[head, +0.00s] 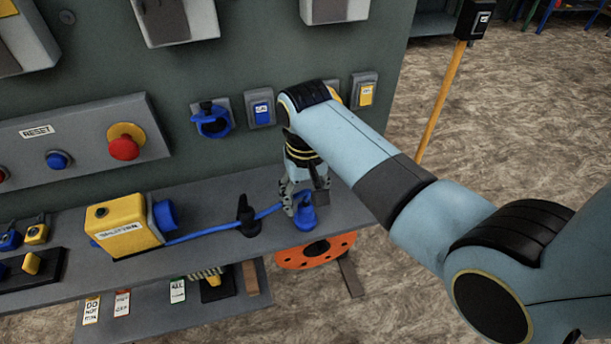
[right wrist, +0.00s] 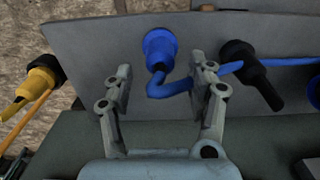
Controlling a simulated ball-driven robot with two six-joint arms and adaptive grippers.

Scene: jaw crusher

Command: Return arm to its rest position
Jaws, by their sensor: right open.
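My right gripper (head: 302,192) points down over the right end of the grey shelf, at the end of my light blue right arm. In the right wrist view my right gripper (right wrist: 162,72) is open, its two fingers apart. A blue plug (right wrist: 160,46) with a blue cable lies ahead of the fingertips, and nothing appears clamped between them. In the head view the blue plug (head: 305,218) shows just under the fingers. I cannot tell whether a finger touches the cable. My left gripper is not in view.
A black lever (head: 247,215) stands beside the cable, left of the gripper. A yellow box (head: 122,222) is farther left on the grey shelf (head: 203,222). Behind is a panel with a red button (head: 124,148) and a blue socket (head: 213,122). Open floor (head: 530,110) lies right.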

